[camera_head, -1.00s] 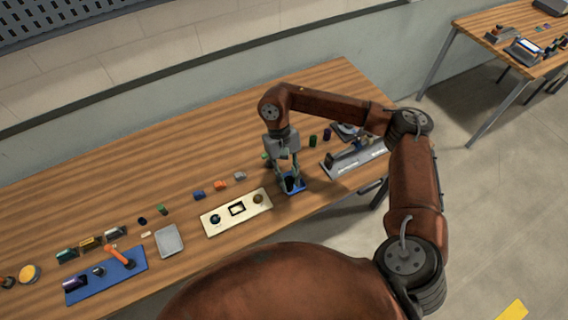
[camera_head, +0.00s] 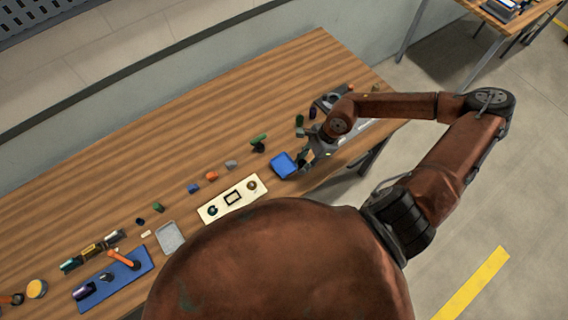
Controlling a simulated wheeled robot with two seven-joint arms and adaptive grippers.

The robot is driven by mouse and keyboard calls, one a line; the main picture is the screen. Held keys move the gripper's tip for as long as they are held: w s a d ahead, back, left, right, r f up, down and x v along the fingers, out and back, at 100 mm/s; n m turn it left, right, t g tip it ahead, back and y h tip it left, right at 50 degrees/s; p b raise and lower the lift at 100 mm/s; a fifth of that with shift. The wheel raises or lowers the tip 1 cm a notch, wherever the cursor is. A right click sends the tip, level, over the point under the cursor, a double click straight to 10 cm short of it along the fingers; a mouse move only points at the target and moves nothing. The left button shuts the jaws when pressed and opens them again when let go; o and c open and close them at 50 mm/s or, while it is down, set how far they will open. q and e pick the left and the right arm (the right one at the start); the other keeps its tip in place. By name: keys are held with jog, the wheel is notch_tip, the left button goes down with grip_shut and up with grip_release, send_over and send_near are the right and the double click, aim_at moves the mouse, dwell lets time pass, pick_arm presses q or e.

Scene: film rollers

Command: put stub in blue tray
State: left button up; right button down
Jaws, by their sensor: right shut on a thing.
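The blue tray (camera_head: 283,166) lies near the front edge of the table, right of the cream board; its visible floor looks empty. My right gripper (camera_head: 306,159) is just right of the tray, low beside the grey device at the table's right end. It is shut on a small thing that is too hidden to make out. I cannot pick out the stub for certain.
A cream board (camera_head: 218,210) with fittings lies left of the blue tray. A grey tray (camera_head: 169,238) and a blue mat (camera_head: 130,272) with tools are farther left. A green and dark item (camera_head: 258,143) stands behind the blue tray. The back of the table is clear.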

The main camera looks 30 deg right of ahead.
jog(key=shift+s+r+m+t+p, duration=0.65)
jog(key=shift+s+r+m+t, duration=0.3)
jog(key=shift+s+m, duration=1.25)
jog(key=shift+m+h, duration=0.4)
jog(key=w+f, duration=0.3)
jog(key=w, duration=0.1)
jog(key=w+a+f+p, duration=0.1)
jog(key=w+f, duration=0.2)
jog(key=w, duration=0.2)
jog(key=w+a+f+p, duration=0.1)
jog(key=w+f, duration=0.2)
jog(key=w, duration=0.1)
jog(key=shift+w+f, duration=0.1)
jog(key=shift+w, duration=0.2)
jog(key=f, duration=0.1)
jog(key=f+p, duration=0.1)
jog(key=f, duration=0.1)
jog(key=shift+w, duration=0.25)
jog(key=shift+f+p, duration=0.25)
jog(key=shift+p, duration=0.05)
pick_arm(q)
jog(key=r, duration=0.2)
jog(key=w+r, duration=0.1)
jog(key=r, duration=0.2)
jog(key=shift+w+d+r, duration=0.1)
jog(key=shift+d, duration=0.1)
pick_arm(e)
jog(key=shift+f, duration=0.15)
